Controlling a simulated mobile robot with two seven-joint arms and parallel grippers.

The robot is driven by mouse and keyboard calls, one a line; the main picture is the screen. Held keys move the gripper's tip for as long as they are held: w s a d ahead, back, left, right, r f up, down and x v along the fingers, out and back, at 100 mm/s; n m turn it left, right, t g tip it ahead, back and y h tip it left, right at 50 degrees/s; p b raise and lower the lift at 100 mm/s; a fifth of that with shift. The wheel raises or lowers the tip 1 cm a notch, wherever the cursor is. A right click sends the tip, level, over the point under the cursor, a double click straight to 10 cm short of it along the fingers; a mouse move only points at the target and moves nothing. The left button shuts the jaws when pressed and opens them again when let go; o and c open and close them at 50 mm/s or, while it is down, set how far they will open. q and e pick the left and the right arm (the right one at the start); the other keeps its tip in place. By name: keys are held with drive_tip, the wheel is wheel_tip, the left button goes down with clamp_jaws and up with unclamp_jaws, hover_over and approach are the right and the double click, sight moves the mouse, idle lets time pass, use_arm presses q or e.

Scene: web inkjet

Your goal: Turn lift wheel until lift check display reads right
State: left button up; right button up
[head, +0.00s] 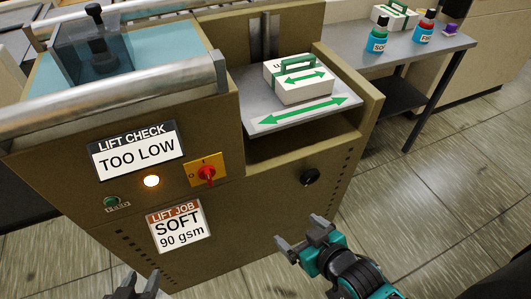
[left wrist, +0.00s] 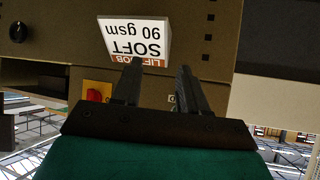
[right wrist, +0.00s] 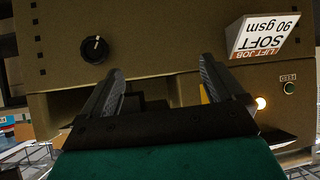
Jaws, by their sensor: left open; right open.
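The lift check display (head: 137,152) on the machine front reads "TOO LOW". A black round knob (head: 309,177), likely the lift wheel, sits on the front panel at the right, below the lift shelf. It also shows with a white mark in the right wrist view (right wrist: 94,49) and at the left wrist view's edge (left wrist: 18,31). My right gripper (head: 305,239) is open and empty, in front of and below the knob, apart from it. My left gripper (head: 140,284) is open and empty at the bottom of the head view, below the job sign.
A lift job sign (head: 179,226) reads "SOFT 90 gsm". A red switch (head: 207,173), a lit lamp (head: 151,181) and a green button (head: 111,202) are on the panel. A white box (head: 298,79) with a green strap rests on the lift shelf (head: 292,118). A side table (head: 415,47) holds bottles.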

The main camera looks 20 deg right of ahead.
drive_tip(key=m+t+b, duration=0.1)
drive_tip(key=t+b, duration=0.6)
drive_tip(key=b, duration=1)
approach(311, 178)
use_arm(q)
drive_tip(key=w+d+f+b, duration=0.1)
drive_tip(key=d+f, duration=0.1)
drive_tip(key=f, duration=0.4)
drive_tip(key=w+d+f+h+b, duration=0.1)
drive_tip(key=d+f+b, duration=0.1)
drive_tip(key=f, duration=0.5)
drive_tip(key=shift+f, duration=0.2)
use_arm(e)
drive_tip(key=w, duration=0.6)
drive_tip(key=w+a, duration=0.1)
drive_tip(key=w, duration=0.2)
drive_tip(key=shift+w+f, duration=0.2)
use_arm(q)
drive_tip(key=shift+h, duration=0.3)
use_arm(e)
drive_tip(key=c, duration=1)
